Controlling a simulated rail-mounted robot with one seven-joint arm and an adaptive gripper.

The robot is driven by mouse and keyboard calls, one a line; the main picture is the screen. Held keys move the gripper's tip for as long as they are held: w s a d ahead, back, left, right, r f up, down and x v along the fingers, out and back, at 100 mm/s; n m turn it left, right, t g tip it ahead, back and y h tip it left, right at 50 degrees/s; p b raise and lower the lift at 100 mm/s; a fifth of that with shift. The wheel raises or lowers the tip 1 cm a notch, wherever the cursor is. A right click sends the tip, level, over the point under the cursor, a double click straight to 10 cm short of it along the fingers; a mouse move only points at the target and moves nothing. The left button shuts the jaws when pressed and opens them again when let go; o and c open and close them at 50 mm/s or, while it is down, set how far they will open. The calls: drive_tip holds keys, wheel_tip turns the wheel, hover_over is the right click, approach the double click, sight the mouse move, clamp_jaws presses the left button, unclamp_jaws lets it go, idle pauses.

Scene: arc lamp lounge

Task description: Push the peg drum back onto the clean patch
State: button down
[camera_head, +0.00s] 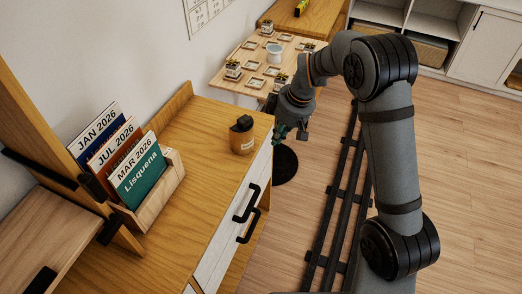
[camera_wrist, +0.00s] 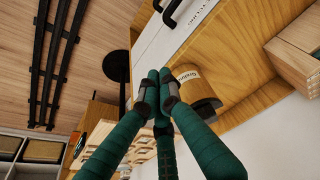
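The likely peg drum is a small wooden cylinder (camera_head: 242,141) with a dark block-like top, upright near the right end of the wooden desk top (camera_head: 197,130). In the wrist view the labelled drum (camera_wrist: 196,82) is just right of my fingertips. My gripper (camera_head: 291,133) is to the right of the drum, at or just past the desk's end in the head view. Its teal fingers (camera_wrist: 159,84) are drawn together at the tips with nothing between them. I cannot tell whether they touch the drum. I cannot make out a distinct clean patch.
A wooden holder (camera_head: 165,192) with calendar cards stands on the desk at left. White drawers with black handles (camera_head: 247,203) face right. A low table (camera_head: 229,82) with small pots and frames stands behind. A black round disc (camera_head: 284,165) is below my gripper.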

sight(255, 153)
drive_tip(key=w+a+f+p, duration=0.1)
drive_tip(key=a+f, duration=0.1)
drive_tip(key=f, duration=0.1)
drive_tip(key=w+a+f+p, duration=0.1)
drive_tip(key=a+f, duration=0.1)
drive_tip(key=f, duration=0.1)
drive_tip(key=w+a+f+p, duration=0.1)
drive_tip(key=a+f, duration=0.1)
drive_tip(key=f, duration=0.1)
drive_tip(key=shift+w+a+f+p, duration=0.1)
drive_tip(key=shift+w+p, duration=0.15)
drive_tip(key=shift+p, duration=0.05)
